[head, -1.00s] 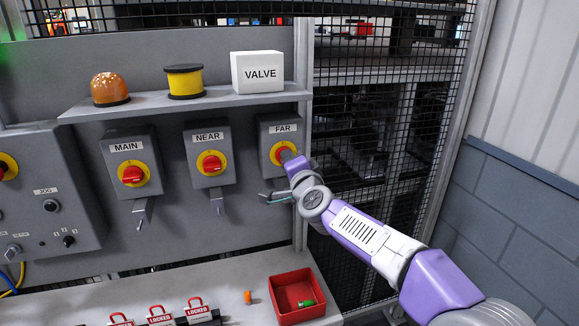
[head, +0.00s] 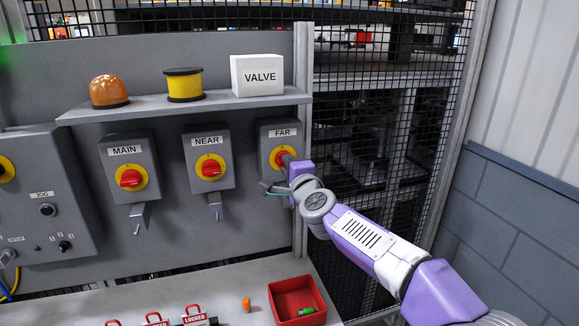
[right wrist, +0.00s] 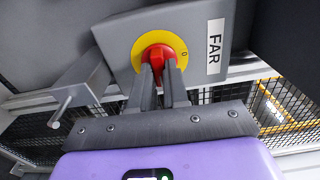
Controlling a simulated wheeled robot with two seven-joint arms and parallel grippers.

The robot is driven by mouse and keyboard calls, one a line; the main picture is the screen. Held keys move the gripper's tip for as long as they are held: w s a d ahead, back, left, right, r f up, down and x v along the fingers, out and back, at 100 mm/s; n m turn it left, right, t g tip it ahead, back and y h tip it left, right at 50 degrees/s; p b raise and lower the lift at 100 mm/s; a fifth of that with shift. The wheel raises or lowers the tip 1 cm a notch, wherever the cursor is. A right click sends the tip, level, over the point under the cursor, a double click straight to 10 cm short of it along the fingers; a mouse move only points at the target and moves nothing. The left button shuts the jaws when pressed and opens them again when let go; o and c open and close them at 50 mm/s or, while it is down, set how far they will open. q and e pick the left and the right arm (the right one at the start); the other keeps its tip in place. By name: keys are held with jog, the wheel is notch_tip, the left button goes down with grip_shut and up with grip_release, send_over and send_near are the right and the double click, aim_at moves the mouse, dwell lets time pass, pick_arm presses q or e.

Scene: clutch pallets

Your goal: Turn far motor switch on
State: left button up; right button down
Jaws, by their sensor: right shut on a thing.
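The far motor switch is a grey box (head: 267,139) labelled FAR at the right end of the row, with a red knob on a yellow disc. The disc (head: 275,153) is partly hidden by my right gripper (head: 287,163) in the head view. In the right wrist view, the two dark fingers of my right gripper (right wrist: 158,82) are shut on the red knob (right wrist: 158,54). A 0 mark shows on the yellow disc (right wrist: 178,46) to the right of the knob. A metal hasp (right wrist: 68,100) hangs beside the box. My left gripper is not in view.
The NEAR switch (head: 193,151) and MAIN switch (head: 116,161) stand to the left. A shelf (head: 215,101) above holds an amber lamp, a yellow spool and a VALVE box (head: 257,75). Below are a red bin (head: 276,306) and red LOCKED padlocks (head: 193,320). Mesh fencing (head: 345,160) stands right.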

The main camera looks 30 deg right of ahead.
jog(key=c, duration=1.1)
grip_release()
jog(key=shift+v, duration=3.8)
jog(key=shift+r, duration=0.1)
